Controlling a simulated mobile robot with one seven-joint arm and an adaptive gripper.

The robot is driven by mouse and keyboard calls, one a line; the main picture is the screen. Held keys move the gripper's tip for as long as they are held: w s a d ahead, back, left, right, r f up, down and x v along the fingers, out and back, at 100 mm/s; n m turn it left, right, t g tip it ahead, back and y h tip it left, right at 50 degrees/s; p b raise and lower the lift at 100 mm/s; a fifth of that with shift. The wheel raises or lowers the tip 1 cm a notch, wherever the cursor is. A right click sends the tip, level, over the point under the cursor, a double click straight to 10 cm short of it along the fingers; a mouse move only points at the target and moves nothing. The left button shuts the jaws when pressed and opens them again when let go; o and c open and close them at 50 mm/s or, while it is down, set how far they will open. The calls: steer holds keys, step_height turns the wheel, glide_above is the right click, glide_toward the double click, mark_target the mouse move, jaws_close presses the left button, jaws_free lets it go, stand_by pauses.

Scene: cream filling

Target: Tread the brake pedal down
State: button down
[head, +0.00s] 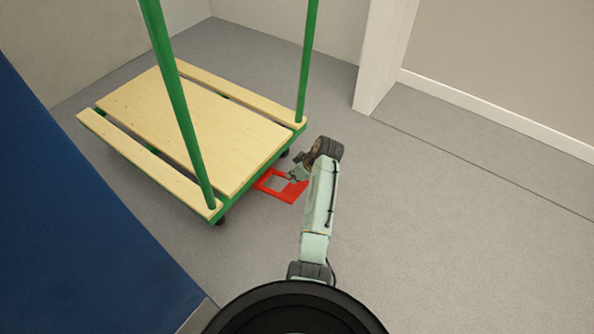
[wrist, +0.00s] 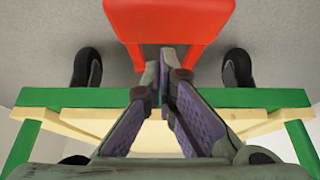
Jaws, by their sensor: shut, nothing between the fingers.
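The red brake pedal (head: 284,196) is a flat frame with an opening, sticking out low from the near edge of the cart (head: 165,135). In the wrist view the pedal (wrist: 170,20) fills the top middle. My gripper (head: 292,177) is over the pedal's right part in the head view. In the wrist view my gripper (wrist: 165,75) has its fingertips together and empty, overlapping the lower part of the pedal. I cannot tell whether the fingers touch the pedal. My arm hides a bit of the pedal's right side.
The cart has a wooden deck and green upright posts (head: 180,100). Its dark wheels (wrist: 86,68) show beside the pedal. A blue panel (head: 75,220) stands at the left. A white wall corner (head: 385,60) is behind. Grey floor (head: 450,220) is clear at the right.

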steer(key=shift+s+d+f, duration=0.1)
steer(key=shift+d+f, duration=0.05)
steer(key=shift+f, duration=0.4)
steer(key=shift+s+d+f, duration=0.1)
steer(key=shift+f, duration=0.45)
